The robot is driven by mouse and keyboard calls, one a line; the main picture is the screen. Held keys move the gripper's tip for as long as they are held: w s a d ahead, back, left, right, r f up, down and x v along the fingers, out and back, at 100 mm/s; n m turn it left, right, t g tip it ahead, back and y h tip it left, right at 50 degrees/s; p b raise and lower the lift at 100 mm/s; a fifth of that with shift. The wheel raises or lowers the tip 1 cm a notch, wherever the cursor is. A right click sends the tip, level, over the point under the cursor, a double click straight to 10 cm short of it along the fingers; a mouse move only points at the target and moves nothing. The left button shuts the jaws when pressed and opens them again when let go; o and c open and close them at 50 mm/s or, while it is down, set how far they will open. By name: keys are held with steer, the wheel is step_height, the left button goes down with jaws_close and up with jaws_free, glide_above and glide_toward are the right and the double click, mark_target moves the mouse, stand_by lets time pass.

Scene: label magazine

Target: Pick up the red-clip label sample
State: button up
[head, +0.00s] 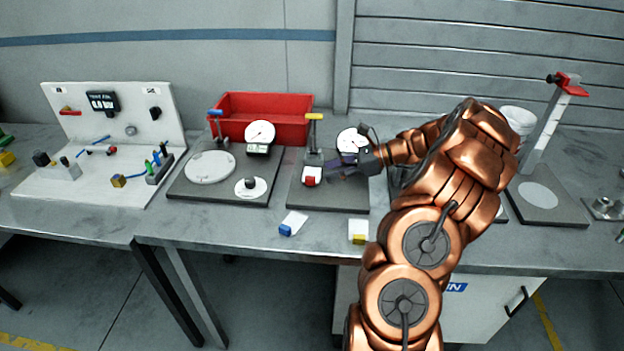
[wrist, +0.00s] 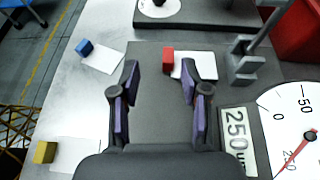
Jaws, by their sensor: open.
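The red-clip label sample is a white label with a red block clip (head: 310,181). It lies on the dark base plate (head: 345,198) of a gauge stand. In the wrist view its red clip (wrist: 168,60) shows between and just beyond my fingertips, and its white label (wrist: 203,66) extends right, partly behind the right finger. My gripper (head: 346,170) is open and empty, coming in from the right of the sample in the head view. Its purple-padded fingers (wrist: 160,80) stand apart in the wrist view, with the dark plate visible between them.
A blue-clip sample (head: 285,230) and a yellow-clip sample (head: 358,239) lie on the bench's front strip. A yellow-topped stand (head: 313,135) and a dial gauge (head: 350,141) stand close to my gripper. A red bin (head: 290,123) is behind.

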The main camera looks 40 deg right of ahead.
mark_target(312, 178)
steer(key=shift+d+f+m+t, duration=0.2)
steer(key=shift+d+f, duration=0.05)
steer(key=shift+d, duration=0.2)
steer(key=shift+d+f+m+t, duration=0.2)
steer(key=shift+d, duration=0.25)
steer(key=p+x, duration=0.2)
steer(key=x, duration=0.4)
steer(key=shift+s+a+p, duration=0.1)
steer(key=shift+a+p, duration=0.05)
steer(key=shift+p, duration=0.25)
steer(key=shift+w+a+f, duration=0.4)
steer(key=shift+f, duration=0.05)
jaws_close()
